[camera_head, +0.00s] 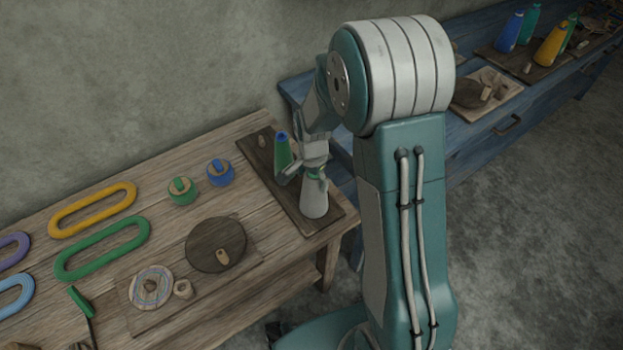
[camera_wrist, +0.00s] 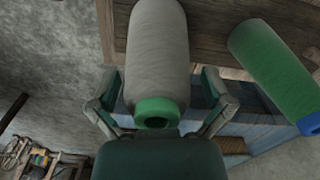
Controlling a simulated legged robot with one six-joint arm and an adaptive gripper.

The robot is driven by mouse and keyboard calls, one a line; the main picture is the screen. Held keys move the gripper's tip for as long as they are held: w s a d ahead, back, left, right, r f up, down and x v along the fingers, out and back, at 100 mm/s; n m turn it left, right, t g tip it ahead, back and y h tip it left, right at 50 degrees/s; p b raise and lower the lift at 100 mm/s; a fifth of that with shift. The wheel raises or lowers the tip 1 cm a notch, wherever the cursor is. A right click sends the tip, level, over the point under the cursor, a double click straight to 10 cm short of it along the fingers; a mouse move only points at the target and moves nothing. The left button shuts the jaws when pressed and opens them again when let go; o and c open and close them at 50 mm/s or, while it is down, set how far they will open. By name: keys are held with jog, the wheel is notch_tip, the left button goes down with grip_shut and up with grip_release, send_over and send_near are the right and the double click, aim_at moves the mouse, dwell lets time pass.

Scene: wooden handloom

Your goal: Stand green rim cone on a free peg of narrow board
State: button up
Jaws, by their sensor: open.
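The green rim cone, pale grey with a green rim, stands upright in the head view (camera_head: 314,203) near the front end of the dark narrow board (camera_head: 325,219). In the wrist view the cone (camera_wrist: 158,55) lies between my spread fingers, its green rim towards my palm. My gripper (camera_head: 311,174) is open around the cone's upper part; I cannot tell whether a finger touches it. A green cone with a blue rim (camera_head: 283,153) stands farther back on the board and shows in the wrist view (camera_wrist: 268,65). A bare peg (camera_head: 262,141) shows near the board's back end. Any peg under the grey cone is hidden.
The wooden bench (camera_head: 160,225) holds green (camera_head: 181,191) and blue (camera_head: 220,172) spools, a dark round disc (camera_head: 215,245) and coloured loops to the left. A blue bench (camera_head: 470,130) stands behind my arm with more cones on a board.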

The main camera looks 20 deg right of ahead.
notch_tip(320, 180, up, 12)
dwell(0.4)
jog(key=shift+a, duration=0.1)
jog(key=s+r+n+t, duration=0.2)
jog(key=s+r+n, duration=0.4)
jog(key=s, duration=0.4)
jog(key=s+r+n+t, duration=0.3)
jog(key=s+r+n, duration=0.3)
jog(key=s, duration=0.5)
jog(key=shift+r+t, duration=0.3)
jog(key=shift+r, duration=0.55)
